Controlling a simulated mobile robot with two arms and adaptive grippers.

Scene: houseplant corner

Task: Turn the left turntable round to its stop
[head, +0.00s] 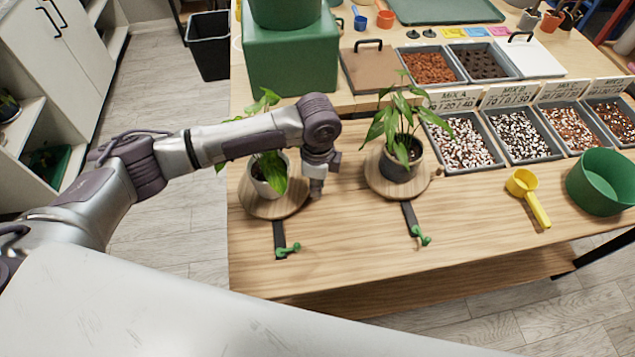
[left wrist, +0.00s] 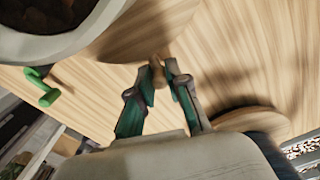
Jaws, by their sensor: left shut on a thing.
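The left turntable (head: 258,210) is a round wooden disc on the table, bearing a leafy plant in a white pot (head: 255,178). My left gripper (head: 316,192) points down at the disc's right edge; my arm hides part of the plant. In the left wrist view, the gripper (left wrist: 162,72) is shut on a small wooden peg (left wrist: 157,72) beside the turntable (left wrist: 150,30) and the white pot (left wrist: 60,44). A dark strip with a green stop (head: 288,249) lies in front of the disc; the stop also shows in the left wrist view (left wrist: 40,86). My right gripper is out of view.
A second turntable (head: 378,184) with a plant in a dark pot (head: 400,165) stands to the right, with its own green piece (head: 421,237). Trays of mix, a yellow scoop (head: 523,184) and a green bowl (head: 602,180) are farther right.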

